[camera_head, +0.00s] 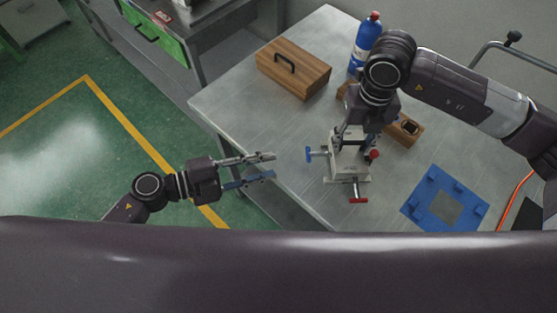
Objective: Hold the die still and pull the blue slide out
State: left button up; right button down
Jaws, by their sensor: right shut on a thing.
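The die (347,164) is a pale metal block standing on the grey table. The blue slide (316,154) sticks out of its left side with a blue T-shaped handle. A red knob (374,155) shows on its right and a red handle (358,199) at its front. My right gripper (352,140) comes down from above and is shut on the die's upper part; its fingers partly hide the top. My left gripper (273,166) is open and empty, left of the blue handle and apart from it, its fingers pointing right.
A wooden box (293,68) with a black handle and a blue bottle (366,42) stand at the back. A wooden piece (407,130) lies behind the die. A blue square fixture (446,200) lies to the right. The table's left edge (238,141) is clear.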

dwell(0.4)
jog(key=c, duration=1)
grip_release()
jog(key=shift+o, duration=0.2)
